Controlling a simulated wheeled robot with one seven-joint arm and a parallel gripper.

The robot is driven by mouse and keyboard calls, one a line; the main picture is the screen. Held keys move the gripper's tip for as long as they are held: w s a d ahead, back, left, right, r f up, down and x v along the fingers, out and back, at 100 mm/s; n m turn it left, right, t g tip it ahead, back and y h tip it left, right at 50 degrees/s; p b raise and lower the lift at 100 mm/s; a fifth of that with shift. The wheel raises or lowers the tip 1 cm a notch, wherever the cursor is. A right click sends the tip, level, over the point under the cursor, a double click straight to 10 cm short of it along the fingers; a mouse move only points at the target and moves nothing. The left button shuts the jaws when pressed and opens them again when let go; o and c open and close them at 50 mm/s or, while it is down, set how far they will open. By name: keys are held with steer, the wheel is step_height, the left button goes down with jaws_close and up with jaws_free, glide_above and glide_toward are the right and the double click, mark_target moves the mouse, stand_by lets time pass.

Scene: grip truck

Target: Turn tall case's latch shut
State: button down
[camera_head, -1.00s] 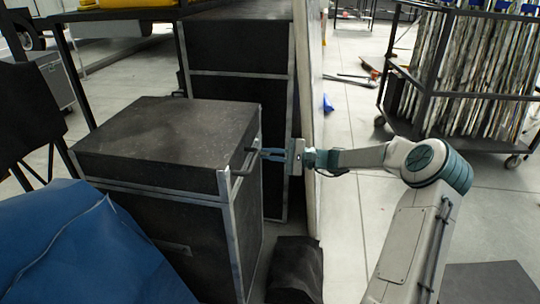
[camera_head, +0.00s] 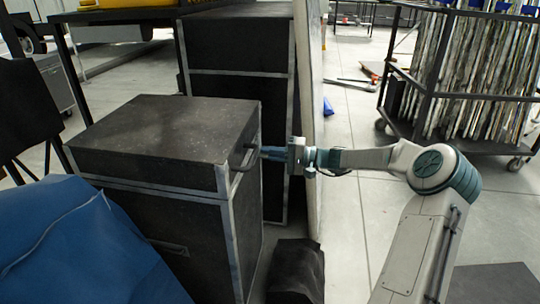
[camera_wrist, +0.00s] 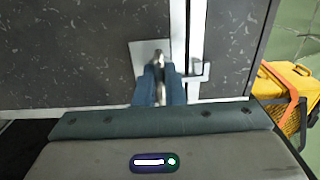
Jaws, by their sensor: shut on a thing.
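The black case (camera_head: 190,215) with metal edges stands left of centre in the head view, with a dark bar-like handle (camera_head: 243,160) on its right side. My gripper (camera_head: 264,153) reaches from the right to that side. In the wrist view, my gripper's blue fingers (camera_wrist: 160,83) are shut on a small metal latch (camera_wrist: 158,60). The latch sits over a pale plate (camera_wrist: 140,52) on a dark speckled panel, left of a metal edge strip. A pale hooked catch (camera_wrist: 194,76) is just right of the fingers. The fingers hide much of the latch.
A taller dark case (camera_head: 238,110) stands behind, beside a pale upright panel (camera_head: 310,120). A blue cover (camera_head: 80,245) is at lower left. A dark bag-like object (camera_head: 296,270) lies below my gripper. A wheeled rack (camera_head: 455,85) is at right. Open floor lies between.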

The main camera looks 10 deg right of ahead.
stand_by(0.4)
steer(key=c, duration=1.5)
jaws_free()
steer(key=shift+p+v, duration=2.15)
steer(key=shift+v, duration=4.8)
